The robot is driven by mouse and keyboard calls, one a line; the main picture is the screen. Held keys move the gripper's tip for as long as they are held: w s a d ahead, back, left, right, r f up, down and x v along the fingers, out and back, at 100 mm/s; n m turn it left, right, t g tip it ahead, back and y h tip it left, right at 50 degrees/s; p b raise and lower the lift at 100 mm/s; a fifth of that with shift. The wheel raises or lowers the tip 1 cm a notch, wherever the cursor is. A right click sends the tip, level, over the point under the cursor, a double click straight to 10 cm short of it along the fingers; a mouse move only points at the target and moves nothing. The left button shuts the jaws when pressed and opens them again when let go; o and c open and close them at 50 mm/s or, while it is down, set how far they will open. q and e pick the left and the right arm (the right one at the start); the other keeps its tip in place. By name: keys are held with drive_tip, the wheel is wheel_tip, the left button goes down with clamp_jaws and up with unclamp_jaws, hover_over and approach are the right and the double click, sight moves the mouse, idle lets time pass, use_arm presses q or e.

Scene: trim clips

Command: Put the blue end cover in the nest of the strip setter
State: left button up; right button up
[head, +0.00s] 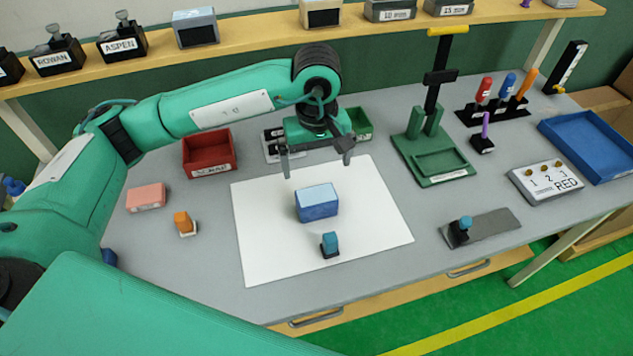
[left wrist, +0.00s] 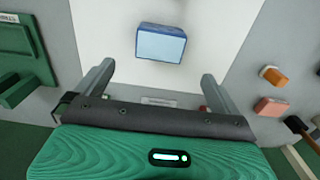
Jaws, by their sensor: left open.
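The blue end cover (head: 317,202), a blue block with a paler top, lies on the white sheet (head: 375,228). It also shows in the left wrist view (left wrist: 160,43), beyond my fingertips. My left gripper (head: 317,170) is open and empty, above and behind the cover in the head view, its two fingers spread and pointing down. The fingers show in the left wrist view (left wrist: 156,72), apart from the cover. The green strip setter (head: 420,143) stands right of the sheet, with a black post and yellow handle. Its recessed nest (head: 440,161) looks empty. My right gripper is out of view.
A small teal-topped piece (head: 330,244) stands on the sheet before the cover. A red bin (head: 208,154), a pink block (head: 147,197) and an orange piece (head: 184,223) are at left. A white RED panel (head: 545,183) and blue tray (head: 590,145) are at right.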

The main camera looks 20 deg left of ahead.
sight(317, 197)
use_arm(q)
drive_tip(key=f+p, duration=0.1)
drive_tip(key=f, duration=0.2)
drive_tip(key=f+p, duration=0.4)
drive_tip(key=f, duration=0.1)
drive_tip(key=shift+s+a+f, duration=0.15)
drive_tip(key=shift+s+f, duration=0.1)
drive_tip(key=shift+f, duration=0.1)
drive_tip(key=shift+f+p, duration=0.4)
drive_tip(key=shift+p, duration=0.15)
drive_tip(key=f, duration=0.1)
drive_tip(key=f+p, duration=0.2)
drive_tip(key=f, duration=0.1)
drive_tip(key=shift+d, duration=0.3)
drive_tip(key=shift+f, duration=0.3)
drive_tip(key=shift+w, duration=0.1)
drive_tip(key=c, duration=1.1)
drive_tip(key=shift+o, duration=0.2)
drive_tip(key=shift+r, duration=0.15)
